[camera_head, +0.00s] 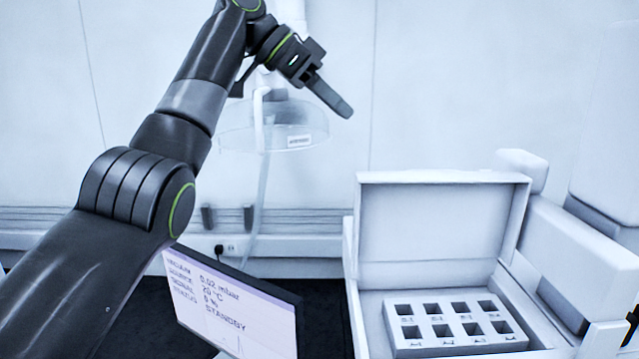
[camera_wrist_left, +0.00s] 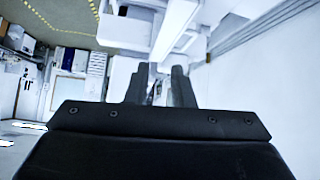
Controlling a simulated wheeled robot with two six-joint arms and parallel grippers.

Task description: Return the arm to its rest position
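My left arm comes in from the lower left of the head view and reaches up to the top middle. Its gripper (camera_head: 335,98) is raised high in front of the pale wall, pointing down and to the right. In the left wrist view, the two dark fingers (camera_wrist_left: 160,88) stand apart with a gap between them. I see no object held in the gap. My right gripper is not clearly visible in the head view; only a small dark shape shows at the lower right edge.
An open white case (camera_head: 442,177) holds a block (camera_head: 457,341) with several square wells. A tilted screen (camera_head: 235,308) reading STANDBY stands left of it on a dark surface. A clear round dish-like part (camera_head: 273,128) hangs behind the gripper. White equipment (camera_head: 585,262) fills the right.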

